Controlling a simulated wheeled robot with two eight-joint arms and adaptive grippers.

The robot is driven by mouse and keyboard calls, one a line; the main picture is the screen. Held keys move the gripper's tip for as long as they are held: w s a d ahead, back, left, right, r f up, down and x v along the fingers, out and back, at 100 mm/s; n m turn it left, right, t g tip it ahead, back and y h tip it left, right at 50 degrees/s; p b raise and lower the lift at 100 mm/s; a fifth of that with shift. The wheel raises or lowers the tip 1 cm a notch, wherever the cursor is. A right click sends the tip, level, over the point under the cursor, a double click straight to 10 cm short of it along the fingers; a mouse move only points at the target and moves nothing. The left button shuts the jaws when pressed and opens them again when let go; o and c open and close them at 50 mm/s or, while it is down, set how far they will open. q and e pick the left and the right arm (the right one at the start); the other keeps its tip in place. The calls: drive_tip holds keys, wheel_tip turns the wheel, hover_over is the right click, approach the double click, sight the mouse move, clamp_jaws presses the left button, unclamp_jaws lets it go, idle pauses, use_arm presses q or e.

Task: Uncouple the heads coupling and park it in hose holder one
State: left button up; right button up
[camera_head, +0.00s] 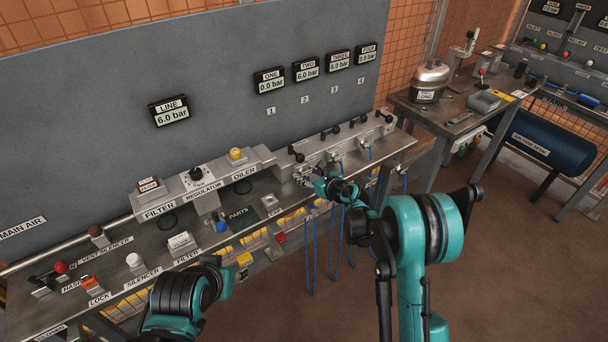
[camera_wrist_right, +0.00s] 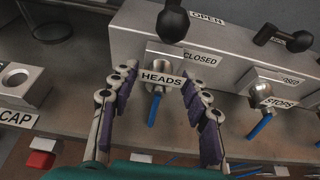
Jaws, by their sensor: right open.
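In the right wrist view, the heads coupling (camera_wrist_right: 158,89) is a metal fitting on the front of a grey valve block, with a HEADS tag across it and a blue hose (camera_wrist_right: 153,113) below. My right gripper (camera_wrist_right: 160,77) is open, its fingers on either side of the tag and coupling; I cannot tell whether they touch. In the head view, my right gripper (camera_head: 308,178) is at the bench's valve row and hides the heads coupling. My left arm shows at lower left, but its gripper is not visible. I cannot pick out hose holder one.
A black valve handle (camera_wrist_right: 172,24) stands above the coupling, by OPEN and CLOSED labels. The stops coupling (camera_wrist_right: 263,88) is to the right. A block with a hole (camera_wrist_right: 19,82) near a CAP label is at left. Blue hoses (camera_head: 334,240) hang below the bench edge.

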idle(0.7)
clamp_jaws()
drive_tip(key=shift+s+d, duration=0.1)
drive_tip(key=shift+s+d+b, duration=0.4)
drive_tip(key=shift+s+d, duration=0.45)
drive_tip(key=shift+s, duration=0.3)
drive_tip(key=shift+s+d+b, duration=0.35)
drive_tip(key=shift+s+d, duration=0.45)
drive_tip(key=shift+s, duration=0.35)
drive_tip(key=shift+d+f, duration=0.1)
drive_tip(key=shift+f, duration=0.05)
